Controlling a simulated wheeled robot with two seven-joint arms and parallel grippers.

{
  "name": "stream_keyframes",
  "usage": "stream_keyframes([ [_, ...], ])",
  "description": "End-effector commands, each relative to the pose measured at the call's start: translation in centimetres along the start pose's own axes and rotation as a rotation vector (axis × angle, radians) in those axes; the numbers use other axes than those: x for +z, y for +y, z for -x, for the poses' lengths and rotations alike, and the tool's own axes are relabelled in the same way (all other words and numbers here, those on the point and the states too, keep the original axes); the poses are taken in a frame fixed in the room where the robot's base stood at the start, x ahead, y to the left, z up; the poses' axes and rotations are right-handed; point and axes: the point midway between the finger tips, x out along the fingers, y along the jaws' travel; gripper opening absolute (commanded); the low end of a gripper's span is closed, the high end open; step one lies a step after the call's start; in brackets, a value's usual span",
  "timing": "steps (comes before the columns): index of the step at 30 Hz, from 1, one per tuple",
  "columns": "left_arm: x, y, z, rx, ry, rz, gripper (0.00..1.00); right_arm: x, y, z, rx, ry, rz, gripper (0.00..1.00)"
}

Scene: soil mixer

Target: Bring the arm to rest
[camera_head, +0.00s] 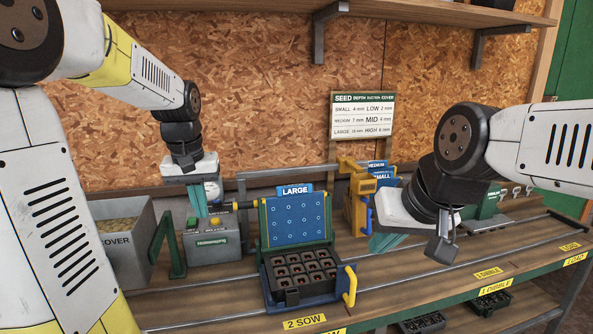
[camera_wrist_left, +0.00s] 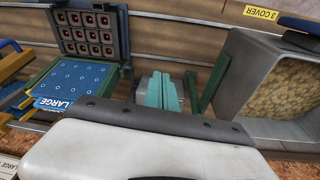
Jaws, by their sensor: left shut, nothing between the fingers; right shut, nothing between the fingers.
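My left gripper (camera_head: 200,207) hangs in the air at left centre, its teal fingers together and pointing down. It is above and left of the blue LARGE plate, in front of the back wall. Its fingers also show in the left wrist view (camera_wrist_left: 161,92), shut with nothing between them. My right gripper (camera_head: 384,243) is over the bench at right centre, its teal fingers shut and empty, pointing down and left. It is to the right of the LARGE plate and in front of the yellow device. The right gripper is not in the left wrist view.
A dark cell tray (camera_head: 302,273) sits at the front below the tilted blue LARGE plate (camera_head: 296,220). A yellow handle (camera_head: 349,286) stands beside it. A grey COVER bin (camera_head: 124,243) and green bracket (camera_head: 167,243) stand left. The front-right bench top (camera_head: 455,260) is mostly clear.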

Motion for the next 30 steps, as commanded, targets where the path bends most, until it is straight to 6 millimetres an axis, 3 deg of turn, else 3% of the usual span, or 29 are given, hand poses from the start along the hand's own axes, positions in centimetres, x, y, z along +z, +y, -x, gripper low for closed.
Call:
stream_keyframes([
  [6,7.2,2.8,4.2,0.066,0.152,-0.082,0.00,0.0,0.0,0.0,0.000,0.000,0.000,0.00],
  [12,13.3,4.5,5.3,0.145,0.278,-0.143,0.00,0.0,0.0,0.0,0.000,0.000,0.000,0.00],
  [15,15.2,5.0,5.3,0.175,0.317,-0.161,0.00,0.0,0.0,0.0,0.000,0.000,0.000,0.00],
  [20,16.6,5.3,5.2,0.197,0.346,-0.175,0.00,0.0,0.0,0.0,0.000,0.000,0.000,0.00],
  [30,16.6,5.3,5.1,0.198,0.347,-0.176,0.00,0.0,0.0,0.0,0.000,0.000,0.000,0.00],
])
